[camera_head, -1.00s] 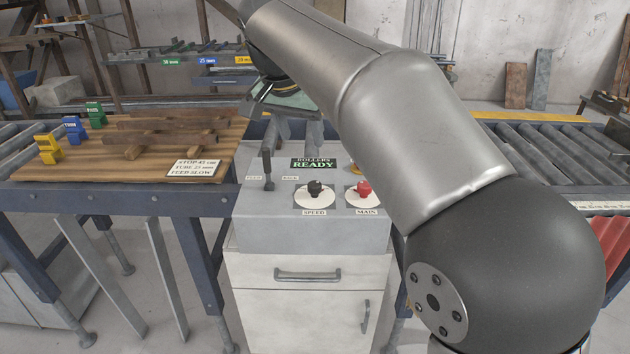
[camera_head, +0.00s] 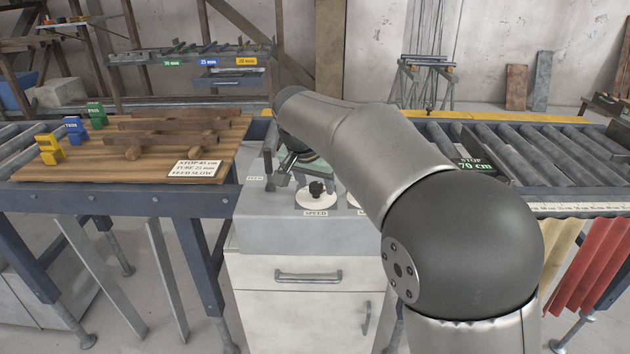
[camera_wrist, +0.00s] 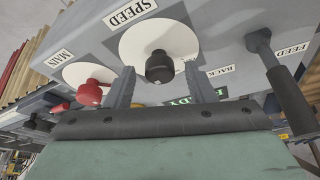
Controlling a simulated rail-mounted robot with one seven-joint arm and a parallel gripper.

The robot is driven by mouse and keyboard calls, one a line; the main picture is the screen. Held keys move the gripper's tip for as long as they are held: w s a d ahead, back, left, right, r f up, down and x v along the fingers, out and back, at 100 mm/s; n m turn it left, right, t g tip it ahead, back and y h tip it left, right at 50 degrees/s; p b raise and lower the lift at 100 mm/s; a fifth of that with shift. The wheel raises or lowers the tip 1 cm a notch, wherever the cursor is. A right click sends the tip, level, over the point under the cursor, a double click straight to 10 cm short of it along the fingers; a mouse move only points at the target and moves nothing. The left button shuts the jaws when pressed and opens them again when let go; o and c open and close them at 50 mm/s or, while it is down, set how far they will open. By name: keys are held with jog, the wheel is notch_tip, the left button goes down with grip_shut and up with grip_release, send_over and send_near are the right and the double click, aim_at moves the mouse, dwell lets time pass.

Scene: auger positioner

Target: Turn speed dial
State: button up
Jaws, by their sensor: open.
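The speed dial is a black knob (camera_head: 316,188) on a white disc (camera_head: 312,201) marked SPEED, on the grey control box (camera_head: 270,228). In the wrist view the black knob (camera_wrist: 160,66) shows upside down on its white disc (camera_wrist: 150,42). My gripper (camera_wrist: 158,84) is open and empty. Its two fingers stand to either side of the knob in the wrist view, with gaps; I cannot tell how far the tips are from the panel. In the head view my arm hides part of the gripper, which is just behind and above the knob.
The red MAIN knob (camera_wrist: 88,92) is beside the left finger. The FEED/BACK lever (camera_wrist: 282,88) stands to the right in the wrist view. A wooden board (camera_head: 70,165) with pegs and a sign (camera_head: 195,169) is left of the box; a roller conveyor (camera_head: 560,155) is right.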

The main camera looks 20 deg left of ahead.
jog(key=c, duration=1)
jog(key=shift+o, duration=0.2)
jog(key=shift+n, duration=0.3)
jog(key=n, duration=0.1)
jog(key=n+y, duration=0.1)
jog(key=n, duration=0.1)
jog(key=shift+d+n+y, duration=0.2)
jog(key=shift+n+y, duration=0.1)
jog(key=n, duration=0.2)
jog(key=n+y, duration=0.1)
jog(key=n, duration=0.1)
jog(key=shift+w+r+n+g+y+p, duration=0.1)
jog(key=shift+w+n+g+y+p, duration=0.05)
jog(key=shift+n+g+y+p, duration=0.2)
jog(key=n, duration=0.2)
jog(key=n+g+y+p, duration=0.1)
jog(key=n, duration=0.1)
jog(key=shift+w+d+g, duration=0.1)
jog(key=shift+d+g, duration=0.05)
jog(key=shift+g, duration=0.1)
jog(key=shift+n+g+y+p, duration=0.35)
jog(key=shift+n+g+p, duration=0.5)
jog(key=shift+n, duration=1.6)
